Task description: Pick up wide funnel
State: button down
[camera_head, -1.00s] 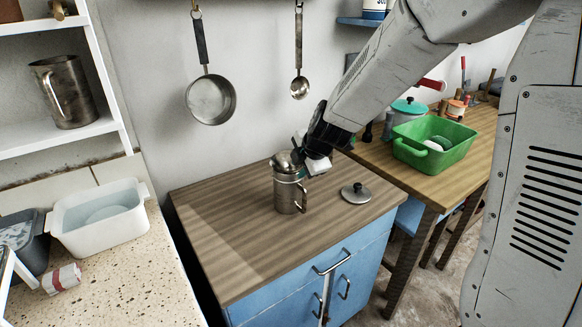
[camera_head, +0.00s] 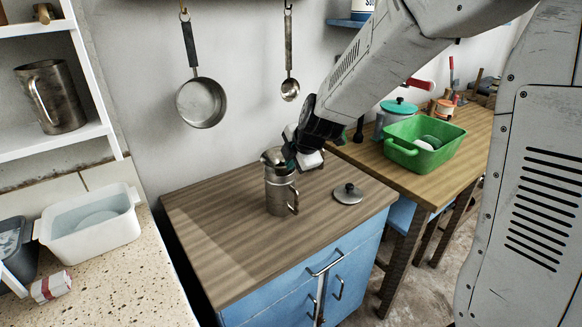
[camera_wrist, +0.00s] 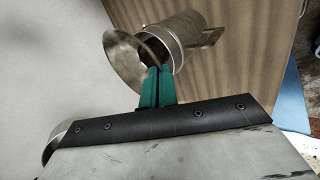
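The wide funnel (camera_head: 273,155) is a shiny metal cone at the top of a metal mug (camera_head: 280,192) on the wooden cabinet top. In the wrist view, the funnel (camera_wrist: 122,62) shows its wide mouth beside the mug (camera_wrist: 190,32). I cannot tell how deep its spout sits. My gripper (camera_head: 290,160) is at the funnel's right side. In the wrist view, the teal fingers of my gripper (camera_wrist: 156,72) are nearly together at the funnel's rim and look shut on it. The exact contact is partly hidden by the fingers.
A round metal lid (camera_head: 348,194) lies right of the mug. A green basin (camera_head: 424,142) and a teal-lidded pot (camera_head: 398,107) stand on the right table. A pan (camera_head: 201,103) and ladle (camera_head: 290,88) hang on the wall behind. The front of the cabinet top is clear.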

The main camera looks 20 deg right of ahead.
notch_tip(320, 180, up, 16)
notch_tip(320, 180, down, 11)
jog(key=y, duration=0.1)
jog(key=shift+y, duration=0.3)
dwell(0.4)
jog(key=shift+w+f, duration=0.1)
jog(key=shift+f, duration=0.25)
dwell(1.3)
jog(key=shift+f, duration=1.55)
jog(key=shift+f, duration=0.3)
jog(key=shift+f, duration=0.75)
jog(key=shift+f, duration=0.35)
dwell(0.4)
